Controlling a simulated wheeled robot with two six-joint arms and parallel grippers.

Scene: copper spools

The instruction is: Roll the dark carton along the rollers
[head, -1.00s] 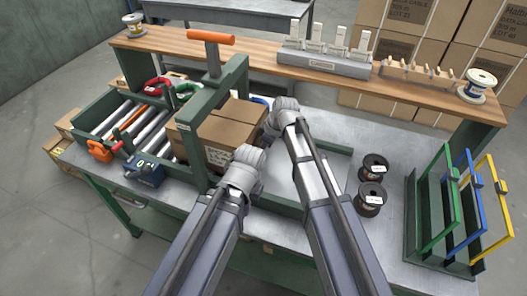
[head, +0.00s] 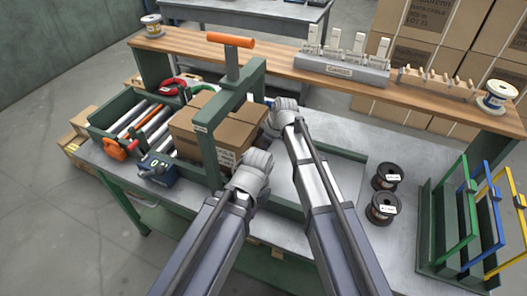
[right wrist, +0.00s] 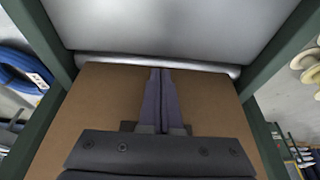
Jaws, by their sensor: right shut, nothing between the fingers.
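The brown carton (head: 235,133) lies on the roller track, partly under the green arch with the orange T-handle (head: 231,41). Its left part sticks out beyond the arch, towards the bare rollers (head: 135,119). My left gripper (head: 246,172) is at the carton's near right corner; its fingers are hidden behind the wrist. My right gripper (head: 278,106) is at the carton's far right side. In the right wrist view its fingers (right wrist: 162,75) are shut and empty, in front of the carton's brown face (right wrist: 105,110). Whether they touch it is unclear.
Green rails border the track. Two dark spools (head: 384,208) and a rack with green, blue and yellow frames (head: 470,225) stand at right. A wooden shelf (head: 290,70) runs along the back. A blue device (head: 158,170) sits at the front left. The metal plate right of the carton is clear.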

